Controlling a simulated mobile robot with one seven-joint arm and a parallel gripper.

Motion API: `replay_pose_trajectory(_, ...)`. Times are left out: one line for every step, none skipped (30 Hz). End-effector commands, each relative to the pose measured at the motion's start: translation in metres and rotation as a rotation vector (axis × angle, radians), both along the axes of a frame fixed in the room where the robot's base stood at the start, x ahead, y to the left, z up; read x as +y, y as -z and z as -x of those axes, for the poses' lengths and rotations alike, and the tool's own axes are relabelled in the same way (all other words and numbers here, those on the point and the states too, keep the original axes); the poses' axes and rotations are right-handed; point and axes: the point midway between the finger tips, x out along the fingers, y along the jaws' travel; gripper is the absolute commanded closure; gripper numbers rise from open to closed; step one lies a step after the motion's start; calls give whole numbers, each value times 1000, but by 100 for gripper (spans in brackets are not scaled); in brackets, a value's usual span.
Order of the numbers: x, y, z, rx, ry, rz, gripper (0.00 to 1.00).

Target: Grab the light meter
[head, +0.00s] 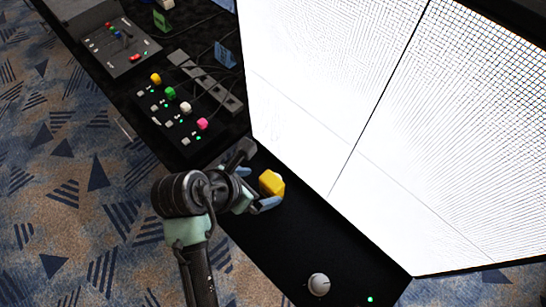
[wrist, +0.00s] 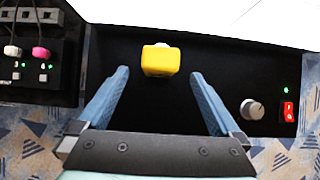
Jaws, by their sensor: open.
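The light meter appears to be the small yellow block (head: 271,183) with a bit of white at its top, on the black surface below the bright screen. In the wrist view the yellow block (wrist: 160,61) is near the top centre, just beyond and between the fingertips. My gripper (head: 255,189) is open, with its blue fingers to either side of the block. In the wrist view my gripper (wrist: 158,73) shows a clear gap between each finger and the block. The underside of the block is hidden.
A silver knob (wrist: 252,110) and a red switch (wrist: 289,111) sit right of the block. A control box with coloured knobs (head: 186,108) is at the left. The bright video wall (head: 330,90) rises close behind the block. Patterned carpet (head: 70,200) lies in front.

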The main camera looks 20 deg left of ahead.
Motion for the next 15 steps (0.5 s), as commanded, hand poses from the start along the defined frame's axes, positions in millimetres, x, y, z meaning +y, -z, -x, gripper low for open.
replay_pose_trajectory(-3,10,-5,3,4,3,0)
replay_pose_trajectory(-4,14,-8,3,4,3,0)
replay_pose_trajectory(-6,21,-12,3,4,3,0)
replay_pose_trajectory(-7,25,-15,3,4,1,0)
replay_pose_trajectory(-8,29,-18,2,4,2,0)
replay_pose_trajectory(-8,33,-21,0,3,1,0)
replay_pose_trajectory(-9,36,-22,0,3,1,0)
replay_pose_trajectory(-9,38,-24,0,2,0,0)
replay_pose_trajectory(-9,41,-25,-1,3,-1,0)
replay_pose_trajectory(-10,42,-26,-1,3,-1,0)
replay_pose_trajectory(-10,43,-27,-1,3,-1,0)
replay_pose_trajectory(-10,45,-28,-1,3,-1,0)
replay_pose_trajectory(-11,46,-29,-2,3,-2,0)
replay_pose_trajectory(-11,47,-30,-2,3,-2,0)
replay_pose_trajectory(-12,50,-31,0,4,0,0)
